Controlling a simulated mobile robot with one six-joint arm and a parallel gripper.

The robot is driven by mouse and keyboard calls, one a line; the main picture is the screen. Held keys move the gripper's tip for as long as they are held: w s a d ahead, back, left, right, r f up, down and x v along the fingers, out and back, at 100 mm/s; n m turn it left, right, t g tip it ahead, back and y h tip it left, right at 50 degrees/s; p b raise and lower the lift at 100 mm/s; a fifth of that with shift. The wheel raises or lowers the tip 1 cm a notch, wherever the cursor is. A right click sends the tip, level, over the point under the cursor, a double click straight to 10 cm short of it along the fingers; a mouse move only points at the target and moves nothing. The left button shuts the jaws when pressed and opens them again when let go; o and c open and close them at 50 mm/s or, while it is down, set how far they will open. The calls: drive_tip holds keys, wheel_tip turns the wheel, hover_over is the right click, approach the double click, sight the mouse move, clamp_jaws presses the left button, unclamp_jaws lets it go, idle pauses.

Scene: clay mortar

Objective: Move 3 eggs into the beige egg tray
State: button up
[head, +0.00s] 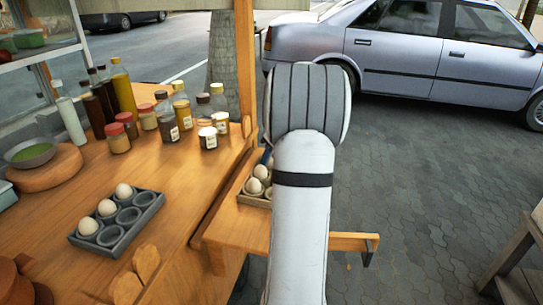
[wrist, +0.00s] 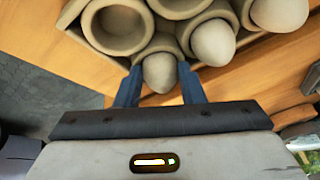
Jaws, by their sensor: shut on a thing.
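The beige egg tray (wrist: 152,48) fills the top of the wrist view. My gripper (wrist: 160,80) is shut on an egg (wrist: 160,71), which sits at a cup on the tray's near side. A second egg (wrist: 213,42) and a third egg (wrist: 280,12) stand in cups to its right; at least two cups further in are empty. In the head view the beige tray (head: 246,197) is partly hidden behind my arm, with pale eggs (head: 254,185) showing; my gripper is hidden there. A dark grey tray (head: 93,246) holds three eggs (head: 107,208) in one row, with three empty cups beside them.
The beige tray rests on a wooden side shelf (head: 235,225) beside the larger counter. Bottles and jars (head: 118,138) crowd the counter's back. A wooden post (head: 245,60) rises near my arm.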

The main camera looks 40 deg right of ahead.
drive_tip(key=o, duration=0.7)
drive_tip(key=p+v, duration=0.1)
drive_tip(key=v, duration=0.7)
drive_tip(key=s+a+r+g+p, duration=0.1)
drive_tip(key=a+r+p, duration=0.2)
drive_tip(key=a, duration=0.7)
drive_tip(key=s+a+r+p, duration=0.1)
drive_tip(key=a+r+p, duration=0.3)
drive_tip(key=a, duration=0.6)
drive_tip(key=shift+m+g+h, duration=0.3)
drive_tip(key=shift+g+h, duration=0.1)
drive_tip(key=shift+h, duration=0.5)
drive_tip(key=s+a+p, duration=0.2)
drive_tip(key=s+a, duration=0.3)
drive_tip(key=s+a+r+p, duration=0.1)
drive_tip(key=s+a+p, duration=0.1)
drive_tip(key=s+a, duration=0.3)
drive_tip(key=s+a+p, duration=0.2)
drive_tip(key=s+a, duration=0.2)
drive_tip(key=a, duration=0.2)
drive_tip(key=shift+s+a+r+p, duration=0.15)
drive_tip(key=shift+s+a+p, duration=0.25)
